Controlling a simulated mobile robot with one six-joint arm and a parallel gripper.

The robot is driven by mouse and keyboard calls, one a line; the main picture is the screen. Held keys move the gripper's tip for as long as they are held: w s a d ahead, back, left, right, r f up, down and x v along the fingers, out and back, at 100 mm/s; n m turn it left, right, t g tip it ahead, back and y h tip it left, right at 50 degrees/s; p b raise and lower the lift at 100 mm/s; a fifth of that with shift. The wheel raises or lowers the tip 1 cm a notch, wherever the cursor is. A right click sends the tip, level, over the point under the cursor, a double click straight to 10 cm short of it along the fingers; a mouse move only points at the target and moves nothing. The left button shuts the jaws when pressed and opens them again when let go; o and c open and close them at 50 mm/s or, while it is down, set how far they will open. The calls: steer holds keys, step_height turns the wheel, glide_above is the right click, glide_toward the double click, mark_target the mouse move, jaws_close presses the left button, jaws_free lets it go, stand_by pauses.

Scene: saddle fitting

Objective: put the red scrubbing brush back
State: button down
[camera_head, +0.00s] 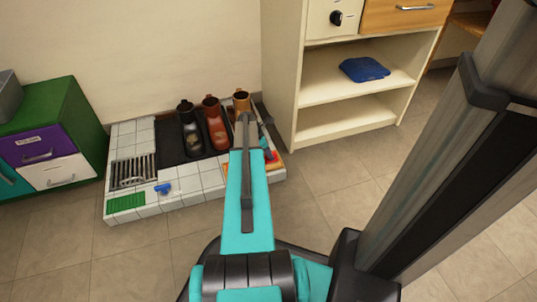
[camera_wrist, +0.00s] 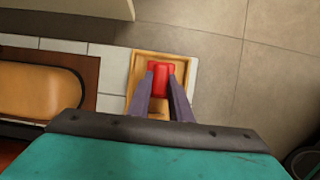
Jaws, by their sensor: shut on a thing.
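The red scrubbing brush (camera_wrist: 161,79) is between the two fingertips of my gripper (camera_wrist: 162,88) in the wrist view. The gripper is shut on it. Below it is a shallow wooden tray (camera_wrist: 146,66) on white tiles. In the head view, a bit of the red brush (camera_head: 271,156) shows to the right of my arm, over the tray's corner. My arm hides most of the tray there. I cannot tell whether the brush touches the tray floor.
Black, red-brown and tan boots (camera_head: 214,128) stand on the tiled platform (camera_head: 178,202). A blue item (camera_head: 163,189), a green mat (camera_head: 127,202) and a grate (camera_head: 133,172) are left. A cream shelf (camera_head: 345,120) stands right of the platform. Floor in front is clear.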

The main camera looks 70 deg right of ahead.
steer(key=c, duration=1.6)
jaws_free()
steer(key=shift+r, duration=0.1)
steer(key=p+v, duration=0.5)
steer(key=v, duration=0.7)
